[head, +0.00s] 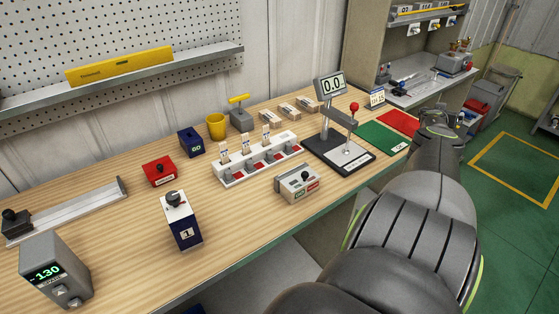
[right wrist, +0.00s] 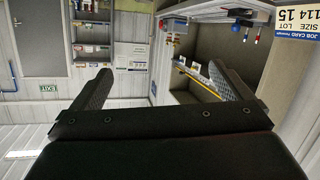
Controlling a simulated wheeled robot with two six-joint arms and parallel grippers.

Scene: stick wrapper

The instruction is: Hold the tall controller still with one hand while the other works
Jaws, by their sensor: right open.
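A tall dark blue box (head: 183,226) with a white top, a black knob and a "1" label stands upright on the wooden bench, front centre-left. It looks like the tall controller. A grey box with a green "-130" display (head: 56,272) stands at the front left corner. My right gripper (head: 438,118) is at the far right end of the bench, well away from both boxes. In the right wrist view its two fingers (right wrist: 162,88) are spread with nothing between them. My left gripper is in neither view. No gripper touches the blue box.
On the bench (head: 120,240) are a red box (head: 159,172), a yellow cup (head: 216,126), a white rack (head: 235,176), a small switch box (head: 298,184) and a stand with a "0.0" display (head: 330,86). Green (head: 383,138) and red mats lie at right. Bare wood surrounds the blue box.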

